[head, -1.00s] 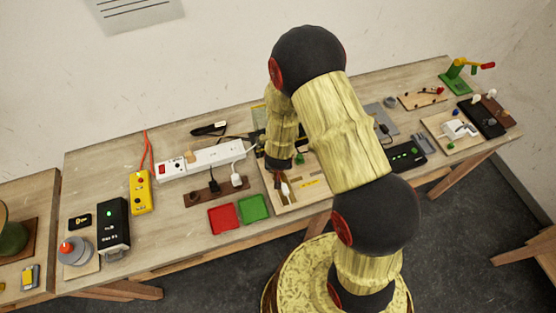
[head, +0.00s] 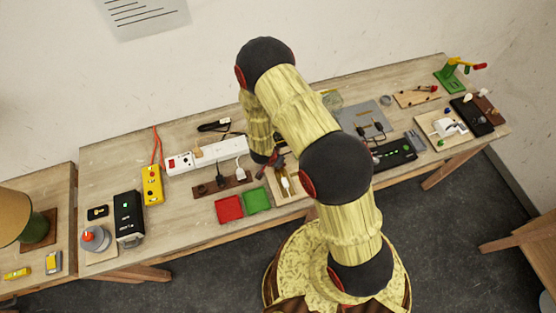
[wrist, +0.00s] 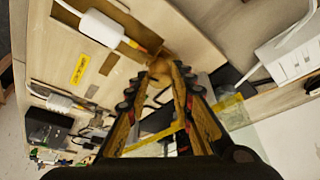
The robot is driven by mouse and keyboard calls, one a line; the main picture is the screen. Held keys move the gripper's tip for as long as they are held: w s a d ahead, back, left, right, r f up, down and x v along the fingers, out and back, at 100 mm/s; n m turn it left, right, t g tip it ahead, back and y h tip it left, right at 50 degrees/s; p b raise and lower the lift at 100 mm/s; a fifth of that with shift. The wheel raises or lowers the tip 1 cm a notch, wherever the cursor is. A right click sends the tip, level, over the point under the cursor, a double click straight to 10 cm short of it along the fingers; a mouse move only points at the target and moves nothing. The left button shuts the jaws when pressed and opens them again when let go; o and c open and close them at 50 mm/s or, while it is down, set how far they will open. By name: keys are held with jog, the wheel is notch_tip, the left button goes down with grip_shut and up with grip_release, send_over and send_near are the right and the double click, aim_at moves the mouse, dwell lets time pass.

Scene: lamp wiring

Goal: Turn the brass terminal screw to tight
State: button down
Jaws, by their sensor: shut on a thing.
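My gripper (wrist: 158,82) points down at a pale wooden board (wrist: 190,30) in the wrist view. Its two black-and-yellow fingers are closed around a brass-coloured piece (wrist: 161,70), which looks like the terminal screw. The fingers and blur hide most of it, so I cannot tell how far it is turned. In the head view my gripper (head: 276,162) shows small beside my arm, at the left end of the board (head: 290,187). The screw cannot be made out there.
A white plug-like piece (wrist: 100,28) and a yellow label (wrist: 80,68) are on the board near my fingers. A white power strip (head: 205,155), a red tray (head: 229,208) and a green tray (head: 257,200) lie left of my gripper. My arm hides part of the bench.

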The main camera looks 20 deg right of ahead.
dwell(0.4)
jog(key=c, duration=1.5)
grip_release()
jog(key=shift+c, duration=0.2)
jog(key=v, duration=1.2)
jog(key=shift+w, duration=0.1)
